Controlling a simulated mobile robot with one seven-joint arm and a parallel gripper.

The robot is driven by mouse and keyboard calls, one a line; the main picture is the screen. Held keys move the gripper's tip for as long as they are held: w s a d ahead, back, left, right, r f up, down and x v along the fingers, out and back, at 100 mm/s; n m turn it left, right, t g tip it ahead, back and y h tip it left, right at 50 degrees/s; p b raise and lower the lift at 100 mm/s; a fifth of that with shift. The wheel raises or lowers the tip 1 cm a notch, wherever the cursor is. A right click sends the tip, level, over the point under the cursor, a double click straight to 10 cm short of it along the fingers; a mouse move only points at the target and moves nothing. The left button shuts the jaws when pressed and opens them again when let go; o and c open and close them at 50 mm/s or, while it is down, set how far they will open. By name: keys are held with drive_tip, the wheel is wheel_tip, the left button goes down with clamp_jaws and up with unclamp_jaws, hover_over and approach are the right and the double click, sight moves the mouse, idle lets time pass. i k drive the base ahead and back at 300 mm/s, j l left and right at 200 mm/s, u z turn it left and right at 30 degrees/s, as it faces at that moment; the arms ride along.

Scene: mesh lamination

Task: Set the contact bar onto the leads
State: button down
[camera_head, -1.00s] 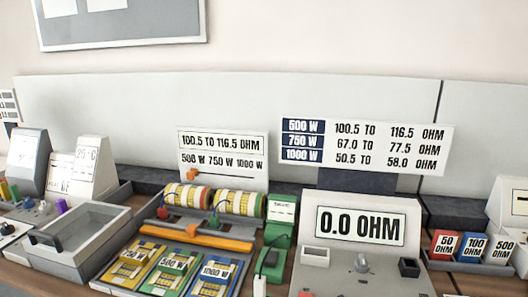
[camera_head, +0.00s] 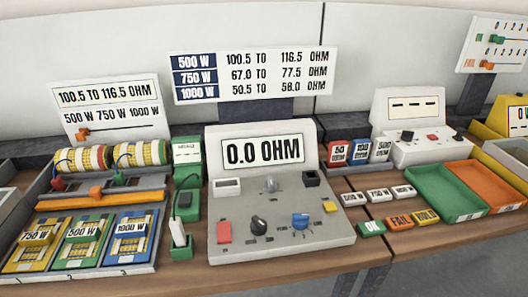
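A long orange bar (camera_head: 140,194) with a small raised orange block on it, which looks like the contact bar, lies across the grey fixture (camera_head: 165,181) at the left. Behind it lie two yellow-and-white mesh rolls, a left roll (camera_head: 82,159) and a right roll (camera_head: 140,153). A red-tipped lead (camera_head: 58,184) and a green-tipped lead (camera_head: 119,178) hang in front of the rolls. The bar sits in front of these leads; I cannot tell whether it touches them. My gripper is not in view.
The ohm meter (camera_head: 262,152) at the centre reads 0.0 OHM. Beside it stands a green holder (camera_head: 187,152) with a probe. Cards marked 750 W, 500 W and 1000 W fill a tray (camera_head: 140,269). Green (camera_head: 440,207) and orange (camera_head: 497,196) trays are at right.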

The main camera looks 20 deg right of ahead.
sight(98, 200)
drive_tip(key=i+j+u, duration=0.2)
drive_tip(key=u, duration=0.15)
drive_tip(key=i+j+u, duration=0.15)
drive_tip(key=i+u, duration=0.2)
drive_tip(key=i, duration=0.45)
